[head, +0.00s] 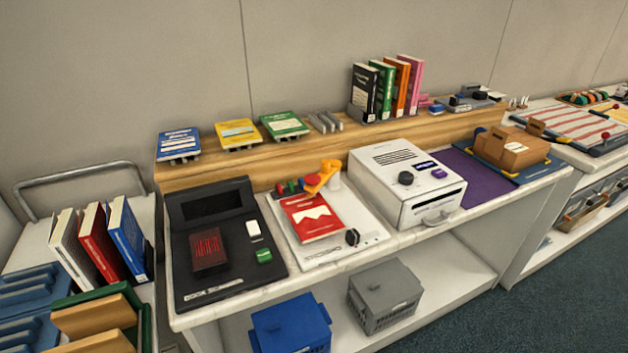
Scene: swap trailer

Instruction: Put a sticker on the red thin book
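A thin red book (318,226) with a white patch on its cover lies flat on a white device (372,236). An orange arm-like part (321,176) stands at the book's back edge; I cannot tell whether it touches the book. Another red book (100,244) stands upright between a white and a blue book on the left cart. I cannot clearly make out a loose sticker. My gripper is not in view.
A black device (222,270) with a red-lit window stands left of the white device. A white boxy machine (392,186) stands to its right. Books line the wooden shelf (205,172) behind. A purple mat (478,181) is mostly bare.

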